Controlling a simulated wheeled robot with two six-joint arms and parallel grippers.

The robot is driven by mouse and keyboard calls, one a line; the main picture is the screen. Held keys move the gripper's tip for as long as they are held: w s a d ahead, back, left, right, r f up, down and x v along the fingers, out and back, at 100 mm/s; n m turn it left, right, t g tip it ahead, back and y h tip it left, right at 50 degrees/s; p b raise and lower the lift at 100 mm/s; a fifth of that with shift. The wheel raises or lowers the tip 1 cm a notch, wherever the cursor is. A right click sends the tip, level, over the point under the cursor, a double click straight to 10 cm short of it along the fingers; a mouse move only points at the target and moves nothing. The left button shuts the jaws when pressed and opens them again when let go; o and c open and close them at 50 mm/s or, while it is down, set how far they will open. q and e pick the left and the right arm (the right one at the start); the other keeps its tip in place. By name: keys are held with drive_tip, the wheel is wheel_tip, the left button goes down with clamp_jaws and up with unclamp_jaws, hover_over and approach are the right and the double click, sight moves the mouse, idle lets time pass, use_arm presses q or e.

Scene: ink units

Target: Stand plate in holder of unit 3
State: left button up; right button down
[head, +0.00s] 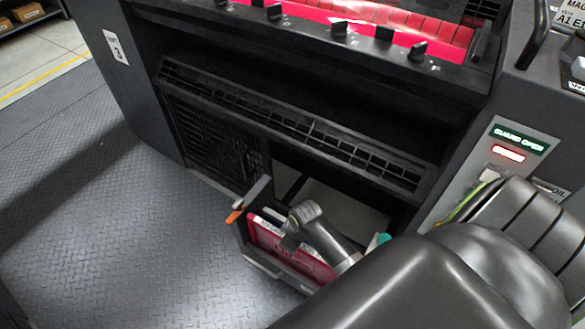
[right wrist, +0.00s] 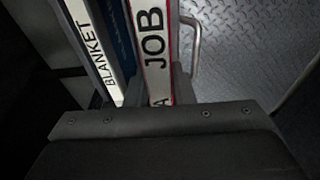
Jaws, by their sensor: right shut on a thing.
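A red plate (head: 290,250) stands on edge in a dark open holder (head: 242,235) at the foot of the unit marked 3 (head: 115,48). In the right wrist view its white, red-bordered edge, lettered JOB (right wrist: 153,40), runs down between my fingers. My right gripper (head: 292,238) is shut on this plate at the holder; it also shows in the right wrist view (right wrist: 157,90). The plate's lower edge is hidden, so I cannot tell whether it touches the holder floor. My left gripper is out of view.
A white edge lettered BLANKET (right wrist: 92,50) and a dark blue slab (right wrist: 117,40) stand left of the plate. The holder has an orange-tipped latch (head: 234,213). A lit GUARD OPEN panel (head: 518,140) is at right. Tread-plate floor (head: 120,230) is clear at left.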

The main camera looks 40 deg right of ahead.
drive_tip(key=shift+f, duration=0.2)
drive_tip(key=c, duration=1.2)
unclamp_jaws()
drive_tip(key=shift+o, duration=0.2)
drive_tip(key=r, duration=0.2)
drive_tip(key=r+p, duration=0.1)
drive_tip(key=r, duration=0.1)
drive_tip(key=s+r+p, duration=0.1)
drive_tip(key=r, duration=0.1)
drive_tip(key=shift+d, duration=0.25)
use_arm(q)
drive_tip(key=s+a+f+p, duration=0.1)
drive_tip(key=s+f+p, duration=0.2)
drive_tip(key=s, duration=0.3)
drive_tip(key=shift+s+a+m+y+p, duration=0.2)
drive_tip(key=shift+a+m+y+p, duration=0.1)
drive_tip(key=shift+p, duration=0.05)
use_arm(e)
wheel_tip(320, 180, up, 11)
drive_tip(key=s, duration=0.2)
drive_tip(key=shift+s+d, duration=0.15)
drive_tip(key=shift+d, duration=0.25)
